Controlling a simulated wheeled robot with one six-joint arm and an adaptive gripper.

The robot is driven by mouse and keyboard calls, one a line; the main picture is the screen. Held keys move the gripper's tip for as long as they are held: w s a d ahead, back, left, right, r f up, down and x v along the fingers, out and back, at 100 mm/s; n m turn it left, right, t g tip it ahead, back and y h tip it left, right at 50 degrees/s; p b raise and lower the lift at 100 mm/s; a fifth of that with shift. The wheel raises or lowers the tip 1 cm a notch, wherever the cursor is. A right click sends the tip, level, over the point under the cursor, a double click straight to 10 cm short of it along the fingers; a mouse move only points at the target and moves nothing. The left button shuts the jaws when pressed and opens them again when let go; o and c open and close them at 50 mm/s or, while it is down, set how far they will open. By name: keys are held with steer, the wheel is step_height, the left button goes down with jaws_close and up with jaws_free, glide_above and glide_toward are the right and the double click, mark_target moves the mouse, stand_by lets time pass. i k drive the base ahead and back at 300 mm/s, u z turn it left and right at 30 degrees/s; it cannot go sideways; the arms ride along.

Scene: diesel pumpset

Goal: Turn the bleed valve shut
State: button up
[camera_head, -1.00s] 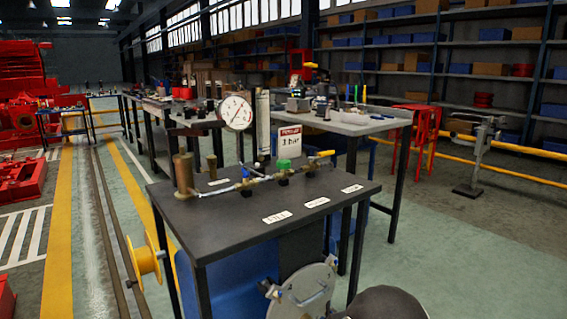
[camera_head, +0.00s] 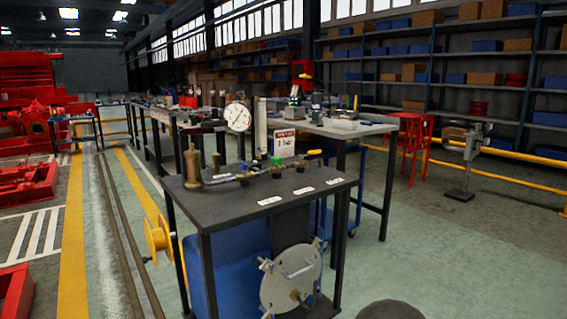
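I cannot tell which is the bleed valve or how far any is turned. A round white gauge (camera_head: 238,117) stands behind the line; its reading is too small to be sure of. A sign (camera_head: 284,144) reads "1 bar". My gripper is not in view.
Brass cylinders (camera_head: 192,165) stand at the bench's left end. A round metal cover (camera_head: 290,279) with clamps is low at its front. A yellow reel (camera_head: 158,237) is at its left. Another table (camera_head: 345,132) stands close behind. Floor (camera_head: 450,260) to the right is open.

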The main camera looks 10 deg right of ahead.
mark_target(274, 159)
steer(key=z, duration=0.4)
steer(key=i, duration=1.1)
steer(key=u, duration=0.45)
